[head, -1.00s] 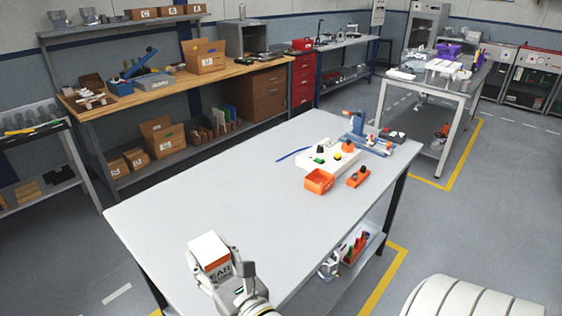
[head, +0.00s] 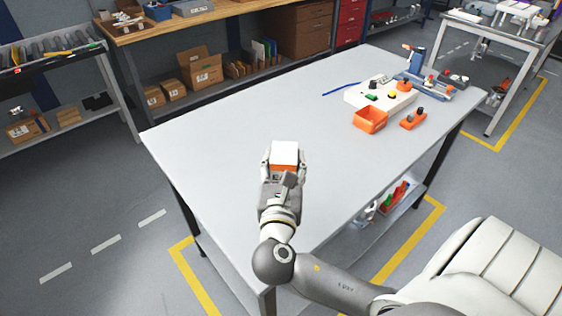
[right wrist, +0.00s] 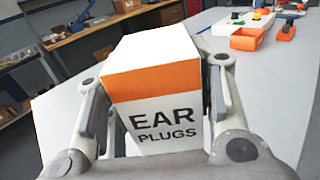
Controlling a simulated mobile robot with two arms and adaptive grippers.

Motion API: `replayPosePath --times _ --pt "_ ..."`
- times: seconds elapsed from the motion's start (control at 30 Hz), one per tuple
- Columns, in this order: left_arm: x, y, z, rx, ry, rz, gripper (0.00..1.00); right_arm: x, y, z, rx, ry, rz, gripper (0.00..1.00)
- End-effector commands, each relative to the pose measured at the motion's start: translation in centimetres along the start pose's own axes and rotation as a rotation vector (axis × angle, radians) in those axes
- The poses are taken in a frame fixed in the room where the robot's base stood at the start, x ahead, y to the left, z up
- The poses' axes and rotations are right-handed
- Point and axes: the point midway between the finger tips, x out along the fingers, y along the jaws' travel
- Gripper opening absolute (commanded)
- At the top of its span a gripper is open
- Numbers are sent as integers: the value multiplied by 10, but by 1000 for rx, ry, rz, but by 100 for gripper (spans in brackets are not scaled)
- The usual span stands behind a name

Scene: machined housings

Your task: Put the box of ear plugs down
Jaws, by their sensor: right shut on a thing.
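The box of ear plugs (head: 285,153) is white with an orange band. In the right wrist view the box (right wrist: 155,85) shows the printed words EAR PLUGS and its plain top, and it looks upright. My right gripper (head: 282,170) is shut on the box, with one finger on each side. The gripper and box are over the near part of the grey table (head: 235,130). The box's underside is hidden, so I cannot tell whether it touches the tabletop. My left gripper is not in view.
An orange open bin (head: 370,120), a small orange block with dark knobs (head: 413,119), a white panel with buttons (head: 380,95) and a blue fixture (head: 425,87) stand at the table's far right. The table around the box is clear. A wooden workbench (head: 200,25) stands behind.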

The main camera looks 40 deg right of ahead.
Motion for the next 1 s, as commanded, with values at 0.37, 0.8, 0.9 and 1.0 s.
replayPosePath --times 0.37,0.8,0.9,1.0 --pt "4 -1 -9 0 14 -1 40 53 29 -54 -2 0 -1 24" --pt "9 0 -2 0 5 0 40 64 36 -96 -3 0 0 24" --pt "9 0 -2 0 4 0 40 64 35 -101 -1 -2 0 24" --pt "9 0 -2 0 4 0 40 64 35 -100 0 -2 1 24"
